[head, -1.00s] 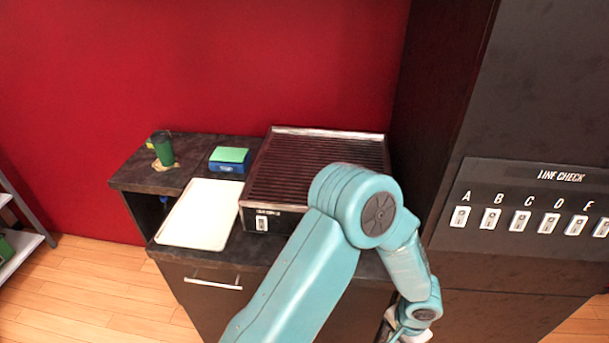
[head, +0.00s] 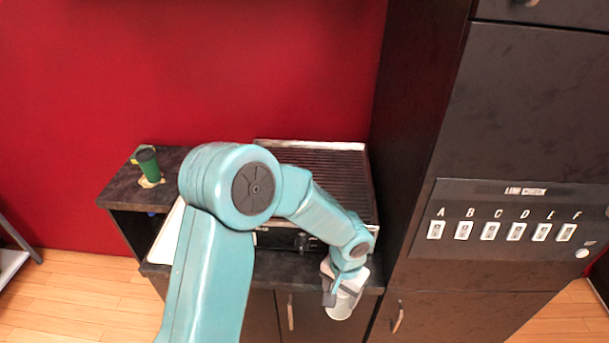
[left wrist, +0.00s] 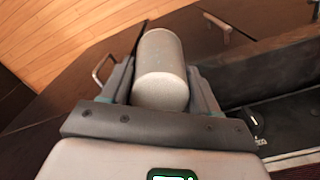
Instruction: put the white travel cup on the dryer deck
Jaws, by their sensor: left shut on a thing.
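The white travel cup (head: 341,306) is held in my left gripper (head: 340,288), in front of the counter's front edge in the head view. In the left wrist view the cup (left wrist: 160,70) lies between the two fingers of the left gripper (left wrist: 160,80), which are shut on it. The dryer deck (head: 335,180), a dark ribbed surface with a pale back edge, is on the counter behind my left arm. The arm hides its left and front parts. My right gripper is not in view.
A green cup (head: 149,165) stands on the counter's left end. A white tray (head: 166,240) is mostly hidden by my arm. A tall dark cabinet (head: 520,110) with a panel of lettered switches (head: 500,225) stands right of the deck.

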